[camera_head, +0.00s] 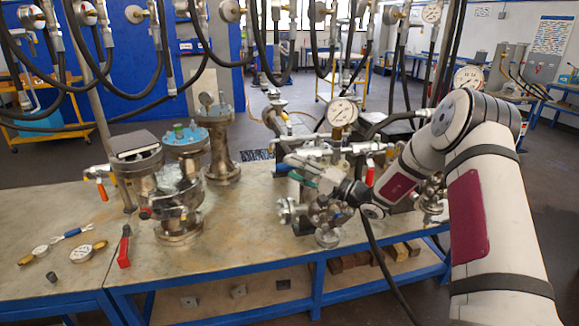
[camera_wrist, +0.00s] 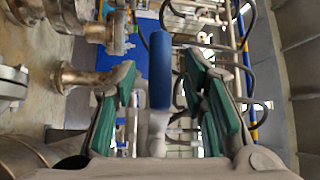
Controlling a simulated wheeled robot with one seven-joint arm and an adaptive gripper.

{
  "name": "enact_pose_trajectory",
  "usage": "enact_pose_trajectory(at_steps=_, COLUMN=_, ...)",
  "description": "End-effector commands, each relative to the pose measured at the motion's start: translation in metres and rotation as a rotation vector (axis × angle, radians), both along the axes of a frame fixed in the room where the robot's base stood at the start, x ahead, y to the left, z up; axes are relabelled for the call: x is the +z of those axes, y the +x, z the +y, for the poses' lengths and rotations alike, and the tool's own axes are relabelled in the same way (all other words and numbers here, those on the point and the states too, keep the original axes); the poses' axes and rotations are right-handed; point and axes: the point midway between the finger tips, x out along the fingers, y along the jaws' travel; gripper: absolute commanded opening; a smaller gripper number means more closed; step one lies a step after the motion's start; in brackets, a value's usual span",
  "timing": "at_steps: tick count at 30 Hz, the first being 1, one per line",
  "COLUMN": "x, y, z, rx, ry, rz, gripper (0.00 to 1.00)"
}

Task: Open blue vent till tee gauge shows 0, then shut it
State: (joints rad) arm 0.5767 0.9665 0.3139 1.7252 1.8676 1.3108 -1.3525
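The blue vent handle (camera_wrist: 160,70) stands between the green-padded fingers of my gripper (camera_wrist: 160,85) in the wrist view. Gaps show on both sides, so the fingers are open and apart from it. A round white-faced gauge (camera_head: 342,112), probably the tee gauge, stands just above and right of my gripper. Its needle is too small to read.
Flanged vessels (camera_head: 178,225) stand to the left on the bench (camera_head: 80,225). Black hoses (camera_head: 205,50) hang across the top. Another red handle (camera_head: 370,175) is close right of my gripper.

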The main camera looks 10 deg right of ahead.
Motion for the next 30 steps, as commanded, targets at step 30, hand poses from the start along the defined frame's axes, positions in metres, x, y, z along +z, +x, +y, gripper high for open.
enact_pose_trajectory(at_steps=30, x=0.004, y=0.02, z=0.02, rx=0.0, ry=-0.002, rz=-0.001, gripper=0.0)
